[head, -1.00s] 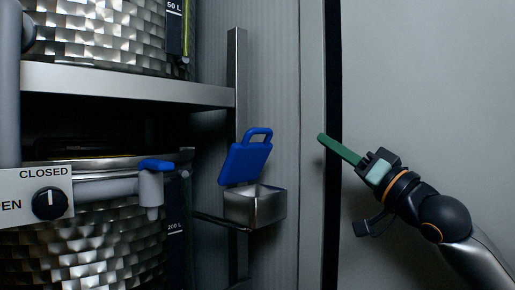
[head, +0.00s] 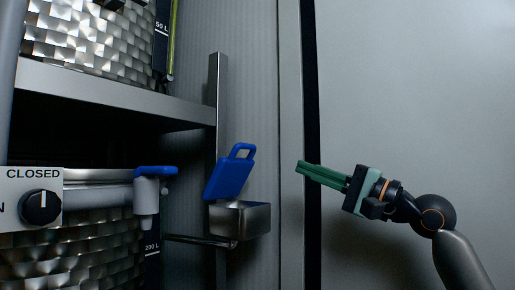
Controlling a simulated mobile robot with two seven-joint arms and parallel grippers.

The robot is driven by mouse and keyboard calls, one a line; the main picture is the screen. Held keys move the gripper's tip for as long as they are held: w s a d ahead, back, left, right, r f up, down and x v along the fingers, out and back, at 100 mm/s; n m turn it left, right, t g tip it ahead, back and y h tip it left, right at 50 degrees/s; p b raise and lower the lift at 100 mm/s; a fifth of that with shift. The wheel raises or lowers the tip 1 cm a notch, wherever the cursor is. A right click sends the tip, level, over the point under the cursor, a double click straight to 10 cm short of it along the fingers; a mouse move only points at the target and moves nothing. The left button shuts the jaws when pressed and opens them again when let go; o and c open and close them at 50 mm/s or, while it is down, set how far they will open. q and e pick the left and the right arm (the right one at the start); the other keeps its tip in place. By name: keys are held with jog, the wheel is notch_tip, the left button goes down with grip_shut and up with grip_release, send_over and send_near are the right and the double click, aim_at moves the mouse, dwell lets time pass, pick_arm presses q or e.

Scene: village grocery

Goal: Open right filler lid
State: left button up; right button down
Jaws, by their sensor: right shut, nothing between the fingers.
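A blue lid (head: 230,178) with a loop handle stands raised, tilted back above a small steel filler box (head: 240,219) mounted on a post beside the tanks. The box's open top shows below the lid. My right gripper (head: 299,167), with green fingers, is shut and empty. It points left, to the right of the lid and apart from it, in front of the door edge. My left gripper is not in view.
A blue-handled tap (head: 156,171) sticks out of the lower tank left of the box. A knob panel (head: 37,200) reads CLOSED. A steel shelf (head: 110,92) carries the upper tank (head: 85,40). A plain grey panel (head: 420,90) fills the right side.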

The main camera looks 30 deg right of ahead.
jog(key=p, duration=0.3)
send_near(251, 147)
jog(key=p+x, duration=0.1)
jog(key=x, duration=0.4)
jog(key=shift+w+r+p, duration=0.15)
jog(key=shift+r+p, duration=0.05)
jog(key=shift+p, duration=0.2)
jog(key=shift+w+a+r, duration=0.1)
jog(key=shift+w+a, duration=0.25)
jog(key=shift+w, duration=0.3)
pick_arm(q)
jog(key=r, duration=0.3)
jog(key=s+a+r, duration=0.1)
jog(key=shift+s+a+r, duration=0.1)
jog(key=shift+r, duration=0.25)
